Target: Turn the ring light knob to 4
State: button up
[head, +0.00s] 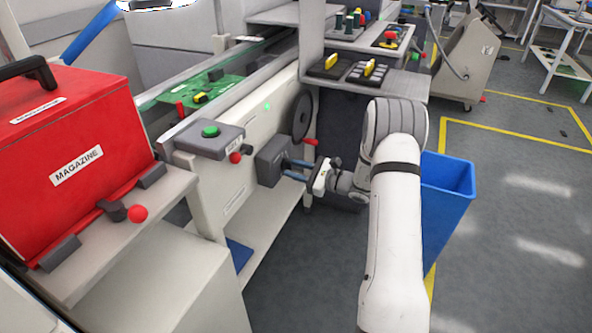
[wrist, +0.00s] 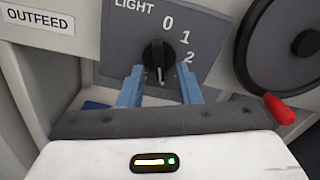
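The ring light knob (wrist: 158,60) is a black round knob on a grey panel (wrist: 125,45) marked LIGHT, with 0, 1 and 2 readable around it. Its white pointer line faces down in the wrist view, away from the 0. No 4 is visible; the lower panel is partly covered by my gripper. My gripper (wrist: 160,74) has its two blue fingers apart, one on each side of the knob's lower part; whether they touch it I cannot tell.
A black handwheel (wrist: 285,45) with a red handle (wrist: 279,108) is close on the right of the panel. An OUTFEED label (wrist: 38,19) is at the left. A blue bin (head: 446,190) stands behind my arm. A red MAGAZINE case (head: 75,150) is at the left.

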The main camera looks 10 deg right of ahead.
jog(key=p+v, duration=0.1)
jog(key=v, duration=0.7)
jog(key=shift+a, duration=0.1)
jog(key=s+a+r+n+g+h+p, duration=0.2)
jog(key=s+a+r+n+g+p, duration=0.35)
jog(key=s+r, duration=0.4)
jog(key=s+a+r+n+g+h+p, duration=0.2)
jog(key=s+a+r+n+g+p, duration=0.45)
jog(key=r, duration=0.45)
jog(key=s+d+r+n+t+h+p, duration=0.2)
jog(key=s+r+n+h+p, duration=0.2)
jog(key=s+r, duration=0.3)
jog(key=s+d+r+n+t+h+p, duration=0.2)
jog(key=s+r+n+h+p, duration=0.3)
jog(key=s+r, duration=0.3)
jog(key=shift+s+d+h, duration=0.4)
jog(key=shift+s+h, duration=0.4)
jog(key=shift+s, duration=0.35)
